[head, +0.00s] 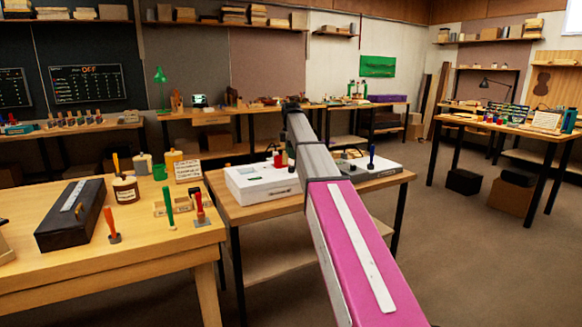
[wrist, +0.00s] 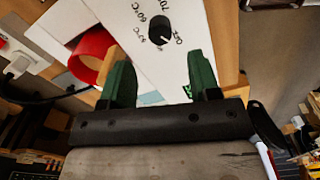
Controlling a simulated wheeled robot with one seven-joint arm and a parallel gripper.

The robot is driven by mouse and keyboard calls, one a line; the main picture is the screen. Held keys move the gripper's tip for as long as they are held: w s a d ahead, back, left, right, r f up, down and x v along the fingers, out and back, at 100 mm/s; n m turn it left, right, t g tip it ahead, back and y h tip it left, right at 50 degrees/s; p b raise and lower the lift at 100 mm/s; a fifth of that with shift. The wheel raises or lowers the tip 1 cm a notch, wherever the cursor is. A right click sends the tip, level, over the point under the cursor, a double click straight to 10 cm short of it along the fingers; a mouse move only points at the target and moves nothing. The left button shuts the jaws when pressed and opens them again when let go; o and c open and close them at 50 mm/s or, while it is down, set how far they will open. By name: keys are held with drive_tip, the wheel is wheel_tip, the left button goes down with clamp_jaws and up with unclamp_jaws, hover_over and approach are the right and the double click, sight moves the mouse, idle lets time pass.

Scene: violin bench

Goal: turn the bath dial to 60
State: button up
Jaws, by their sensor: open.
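The bath dial is a small black round knob (wrist: 162,29) on a white panel (wrist: 185,14) in the wrist view. Printed marks around it include 70, 60°C and OFF. The knob has a pale mark near its lower edge, but its exact setting is too small to read surely. My gripper (wrist: 160,66) has two green fingers spread apart with nothing between them. The dial lies just beyond and between the fingertips, apart from them. In the head view the white bath box (head: 262,184) stands on the middle table; my arm hides part of the area.
A red ring-shaped thing (wrist: 92,56) lies close to the left finger. A grey-white case (head: 366,172) with a blue-handled tool is at the table's right. The left bench (head: 150,240) holds a dark case (head: 72,215), jars and tools.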

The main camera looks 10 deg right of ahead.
sight(291, 167)
drive_tip(key=shift+f, duration=3.2)
drive_tip(key=c, duration=0.9)
